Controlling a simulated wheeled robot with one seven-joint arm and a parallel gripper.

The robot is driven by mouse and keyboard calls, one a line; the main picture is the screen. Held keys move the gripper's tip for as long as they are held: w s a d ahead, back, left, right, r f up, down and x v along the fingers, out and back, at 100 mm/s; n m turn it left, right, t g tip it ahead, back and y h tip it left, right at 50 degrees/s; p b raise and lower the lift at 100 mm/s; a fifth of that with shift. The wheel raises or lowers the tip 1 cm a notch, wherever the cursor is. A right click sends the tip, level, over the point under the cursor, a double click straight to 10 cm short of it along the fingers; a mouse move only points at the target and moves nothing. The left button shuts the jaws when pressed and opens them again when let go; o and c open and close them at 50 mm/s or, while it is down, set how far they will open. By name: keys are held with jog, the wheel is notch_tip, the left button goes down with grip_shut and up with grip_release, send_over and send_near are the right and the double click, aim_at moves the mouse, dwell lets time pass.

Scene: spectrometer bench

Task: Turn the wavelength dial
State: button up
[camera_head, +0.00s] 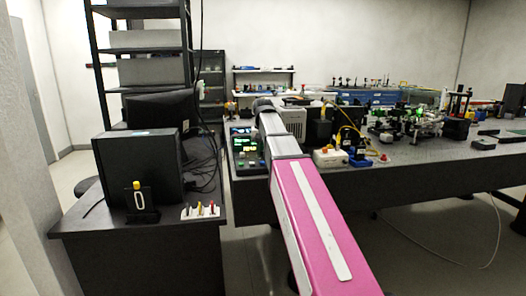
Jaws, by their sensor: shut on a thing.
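My arm reaches up and forward from the lower right to the bench, ending in a dark rounded joint in front of the bench equipment. My gripper itself is hidden behind my arm, so its fingers and what they touch do not show. A dark instrument panel (243,143) with lit green and yellow readouts and small coloured controls stands just left of my arm at the bench's left end. I cannot make out the wavelength dial; my arm covers part of this area.
The long dark bench (440,152) carries optics, a yellow cable and small boxes. A white box with an orange-red button (326,158) sits close right of my arm. At left, a dark desk (90,219) holds a black computer case (139,164) and a small white holder (201,212).

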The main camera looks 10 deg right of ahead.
aim_at(263, 151)
jog(key=o, duration=0.9)
jog(key=shift+r, duration=0.15)
jog(key=shift+r, duration=3.6)
